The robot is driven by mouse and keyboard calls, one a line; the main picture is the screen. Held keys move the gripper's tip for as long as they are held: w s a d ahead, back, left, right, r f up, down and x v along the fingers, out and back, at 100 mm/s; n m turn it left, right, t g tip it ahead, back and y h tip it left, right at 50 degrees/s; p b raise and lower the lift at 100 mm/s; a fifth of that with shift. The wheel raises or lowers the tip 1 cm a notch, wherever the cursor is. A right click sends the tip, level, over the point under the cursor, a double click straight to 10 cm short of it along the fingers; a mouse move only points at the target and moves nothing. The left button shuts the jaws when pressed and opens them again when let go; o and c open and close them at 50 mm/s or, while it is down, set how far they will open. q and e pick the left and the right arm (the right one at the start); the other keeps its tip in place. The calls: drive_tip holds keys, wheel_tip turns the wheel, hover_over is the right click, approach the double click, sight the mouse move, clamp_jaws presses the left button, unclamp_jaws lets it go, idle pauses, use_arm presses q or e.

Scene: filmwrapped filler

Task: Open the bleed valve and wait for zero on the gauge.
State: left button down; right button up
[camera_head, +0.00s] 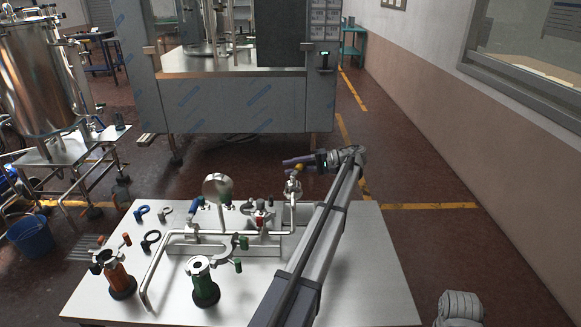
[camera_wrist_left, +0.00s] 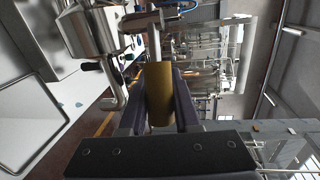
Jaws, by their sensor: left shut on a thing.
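My left gripper (camera_head: 300,163) reaches over the steel table from the right, at the top of an upright pipe fitting (camera_head: 292,187). Its fingers are shut on a yellow-brown cylindrical handle, which shows large between them in the left wrist view (camera_wrist_left: 158,88). In the head view the fingers mostly hide this handle. I cannot tell whether it is the bleed valve's, or how far it is turned. The round gauge (camera_head: 217,186) stands left of the gripper on the pipework; its reading is too small to make out.
The steel table (camera_head: 365,270) is bare on its right. Pipework (camera_head: 225,240) with a red-handled valve (camera_head: 260,218) stands in the middle. An orange fitting (camera_head: 119,278) and a green fitting (camera_head: 204,285) stand in front; blue and black clamps lie at the left. A film-wrapped machine (camera_head: 240,105) stands behind.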

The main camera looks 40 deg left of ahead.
idle(0.3)
use_arm(q)
drive_tip(key=c, duration=0.6)
unclamp_jaws()
